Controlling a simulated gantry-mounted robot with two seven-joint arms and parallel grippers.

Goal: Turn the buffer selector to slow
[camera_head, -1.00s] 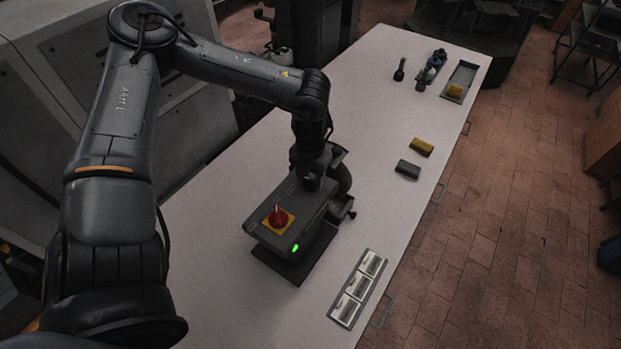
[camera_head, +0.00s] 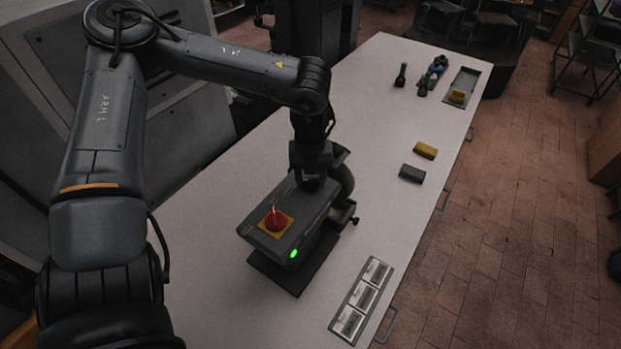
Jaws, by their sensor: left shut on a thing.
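The buffer machine is a grey box (camera_head: 262,214) on a dark base plate on the long white table. My right gripper is not in view.
A panel with several white cards (camera_head: 361,300) lies at the table's near right. A yellow block (camera_head: 425,151) and a grey block (camera_head: 412,173) lie along the right edge. Small bottles (camera_head: 425,80) and a tray (camera_head: 463,80) with a yellow piece stand farther back. The middle of the table is clear.

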